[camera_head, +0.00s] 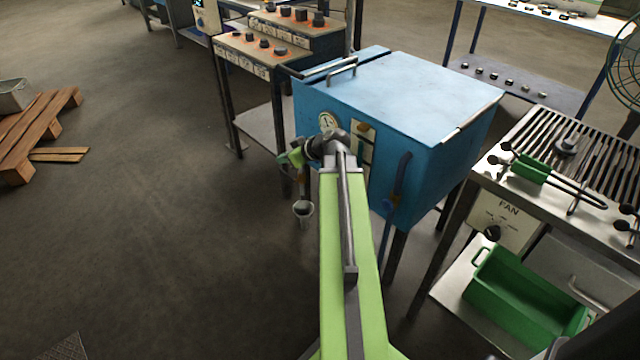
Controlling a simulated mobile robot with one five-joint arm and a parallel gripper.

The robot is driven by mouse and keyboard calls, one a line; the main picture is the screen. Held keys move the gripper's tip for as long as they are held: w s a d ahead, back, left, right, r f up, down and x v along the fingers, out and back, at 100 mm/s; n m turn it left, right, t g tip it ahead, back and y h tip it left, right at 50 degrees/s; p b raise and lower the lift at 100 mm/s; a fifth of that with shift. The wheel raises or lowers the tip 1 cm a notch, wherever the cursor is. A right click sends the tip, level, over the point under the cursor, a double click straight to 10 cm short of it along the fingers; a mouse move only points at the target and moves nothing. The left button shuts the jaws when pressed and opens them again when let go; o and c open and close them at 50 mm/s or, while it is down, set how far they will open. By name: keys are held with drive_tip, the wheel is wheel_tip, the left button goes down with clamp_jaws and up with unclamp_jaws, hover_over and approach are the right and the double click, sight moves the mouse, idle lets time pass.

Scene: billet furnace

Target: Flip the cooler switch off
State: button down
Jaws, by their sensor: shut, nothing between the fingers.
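The grated table (590,165) on the right carries a pale panel marked FAN (510,211) on its front. A dark rotary knob (492,232) sits on that panel below the lettering. It is the only control I see on this table, and its exact setting is too small to read. My green arm reaches forward from the bottom of the picture to the front of the blue furnace. My gripper (290,159) is at its far end, turned left, shut and empty. It is well apart from the knob, and its fingertips are hard to make out.
The blue furnace (430,90), with a dial gauge, stands between my arm and the grated table. Tongs with green grips (530,168) lie on the grate. A green bin (520,300) sits on the shelf below.

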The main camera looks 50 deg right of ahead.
drive_tip(key=s+d+f+t+h+b, duration=0.1)
drive_tip(key=s+d+h+b, duration=0.1)
drive_tip(key=d, duration=0.5)
drive_tip(key=s+d+f+t+h+b, duration=0.1)
drive_tip(key=s+d+h, duration=0.1)
drive_tip(key=s+d, duration=0.3)
drive_tip(key=d, duration=0.2)
drive_tip(key=shift+s+d+m+t+b, duration=0.15)
drive_tip(key=shift+d+m+t+b, duration=0.15)
drive_tip(key=shift+d+b, duration=0.1)
drive_tip(key=w+d+f+b, duration=0.2)
drive_tip(key=w+f+b, duration=0.5)
drive_tip(key=w+b, duration=0.1)
drive_tip(key=shift+w+f, duration=0.2)
drive_tip(key=shift+f, duration=0.2)
drive_tip(key=shift+d, duration=0.1)
